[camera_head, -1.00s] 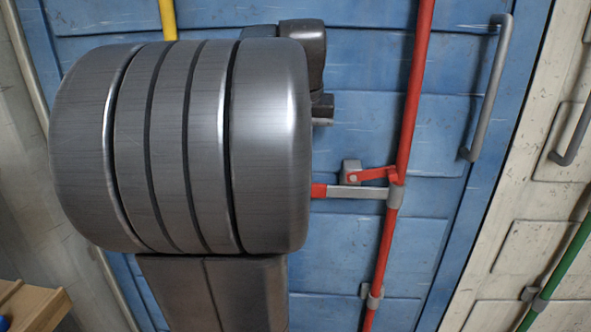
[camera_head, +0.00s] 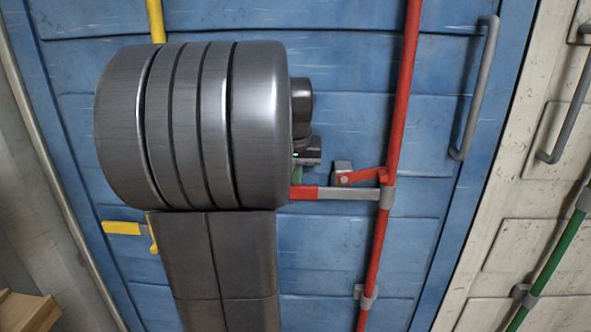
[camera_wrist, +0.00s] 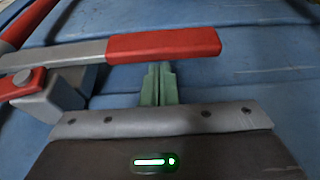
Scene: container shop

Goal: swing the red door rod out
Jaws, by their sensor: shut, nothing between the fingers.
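The red door rod (camera_head: 398,110) runs upright down the blue door. Its handle is a grey bar (camera_head: 347,194) with a red grip (camera_head: 303,192), reaching left from the rod. The red grip also shows in the wrist view (camera_wrist: 165,45). A red catch piece (camera_head: 362,176) sits by a grey block (camera_head: 342,168) just above the bar. My gripper (camera_wrist: 158,70) has its green fingers shut and empty, with their tips at the lower edge of the red grip in the wrist view. I cannot tell whether they touch it. In the head view, my arm hides most of the gripper.
A grey pull handle (camera_head: 473,90) is on the blue door, right of the rod. A yellow rod (camera_head: 155,20) and yellow handle (camera_head: 122,228) show at left. A pale container with a green rod (camera_head: 555,250) stands at right. A wooden edge (camera_head: 28,310) is at lower left.

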